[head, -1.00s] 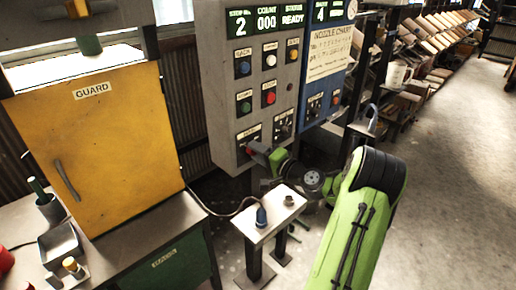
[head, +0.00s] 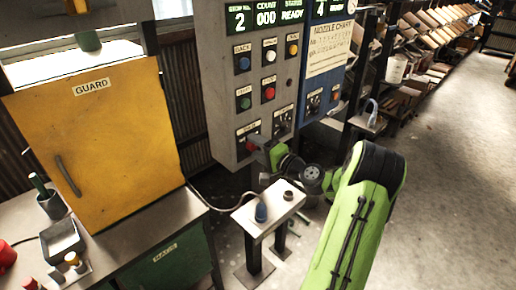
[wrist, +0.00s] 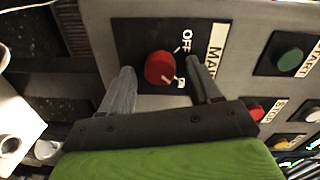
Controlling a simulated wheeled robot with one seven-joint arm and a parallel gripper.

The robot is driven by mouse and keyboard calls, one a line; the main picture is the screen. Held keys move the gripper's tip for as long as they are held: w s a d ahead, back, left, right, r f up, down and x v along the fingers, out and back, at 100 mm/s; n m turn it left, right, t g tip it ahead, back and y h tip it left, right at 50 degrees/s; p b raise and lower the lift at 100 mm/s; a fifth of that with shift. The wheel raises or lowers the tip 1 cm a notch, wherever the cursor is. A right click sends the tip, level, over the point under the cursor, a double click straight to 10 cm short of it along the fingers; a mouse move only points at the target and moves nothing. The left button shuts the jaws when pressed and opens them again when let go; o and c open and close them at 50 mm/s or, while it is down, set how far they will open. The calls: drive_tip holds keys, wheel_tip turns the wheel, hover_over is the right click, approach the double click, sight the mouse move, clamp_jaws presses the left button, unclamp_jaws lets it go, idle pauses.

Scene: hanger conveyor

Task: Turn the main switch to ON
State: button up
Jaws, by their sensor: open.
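The main switch is a red round knob (wrist: 158,66) on a black plate (wrist: 132,40) on the grey control panel. In the wrist view, OFF is printed to its upper right, and a partly legible "MA…" label (wrist: 215,45) is beyond. A white mark on the knob's edge points to the lower right, by a small pale marking. My gripper (wrist: 160,66) is open, with one finger on each side of the knob and visible gaps between. Contact cannot be told. In the head view, my gripper (head: 262,147) is at the panel's lower left, partly covering the switch plate.
Green START (wrist: 290,60) and red STOP (wrist: 256,108) buttons lie right of my gripper in the wrist view. A small white stand (head: 262,216) with a blue item is below the arm. A yellow guard (head: 95,150) stands left. The floor at right is clear.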

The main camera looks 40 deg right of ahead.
drive_tip(key=s, duration=1.5)
drive_tip(key=shift+s+d+r, duration=0.25)
drive_tip(key=shift+s+r, duration=0.15)
drive_tip(key=shift+r, duration=0.05)
